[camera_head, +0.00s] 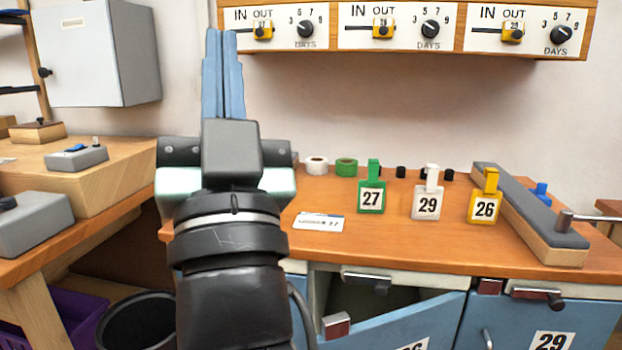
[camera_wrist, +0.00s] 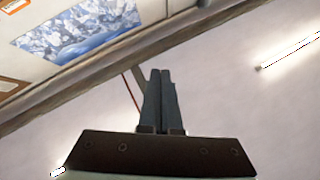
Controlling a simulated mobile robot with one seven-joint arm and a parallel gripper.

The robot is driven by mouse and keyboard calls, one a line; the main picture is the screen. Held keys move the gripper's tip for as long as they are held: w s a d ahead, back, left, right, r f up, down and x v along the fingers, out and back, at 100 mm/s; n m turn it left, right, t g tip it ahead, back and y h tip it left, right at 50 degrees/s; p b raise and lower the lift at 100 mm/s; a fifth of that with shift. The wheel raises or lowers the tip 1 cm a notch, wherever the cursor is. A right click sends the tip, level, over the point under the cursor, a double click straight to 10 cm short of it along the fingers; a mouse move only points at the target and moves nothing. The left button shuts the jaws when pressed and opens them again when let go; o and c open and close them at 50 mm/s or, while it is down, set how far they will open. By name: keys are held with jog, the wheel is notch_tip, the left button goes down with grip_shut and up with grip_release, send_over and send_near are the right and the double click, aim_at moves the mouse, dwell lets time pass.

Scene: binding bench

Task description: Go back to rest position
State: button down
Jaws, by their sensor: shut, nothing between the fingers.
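My gripper (camera_head: 222,75) points upward in the left-middle of the head view, raised in front of the wall. Its two blue-grey fingers are together with nothing between them. In the wrist view the gripper (camera_wrist: 160,100) also shows closed fingers, against a pale wall or ceiling. It touches no object in either view.
A wooden bench (camera_head: 400,230) holds tags numbered 27 (camera_head: 371,197), 29 (camera_head: 428,204) and 26 (camera_head: 485,207). A panel (camera_head: 408,27) with dials hangs above. An ajar blue drawer front (camera_head: 395,330) is below. A grey cabinet (camera_head: 95,55) hangs left; a black bin (camera_head: 150,322) stands below.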

jog(key=s+d+r+h, duration=0.3)
jog(key=s+d+h, duration=0.4)
jog(key=s+d, duration=0.1)
notch_tip(320, 180, up, 32)
jog(key=a+p, duration=0.1)
jog(key=p, duration=3.2)
jog(key=shift+w+r+m+t+y, duration=0.15)
jog(key=shift+w+m+t+y, duration=0.15)
jog(key=shift+w+t+y, duration=0.1)
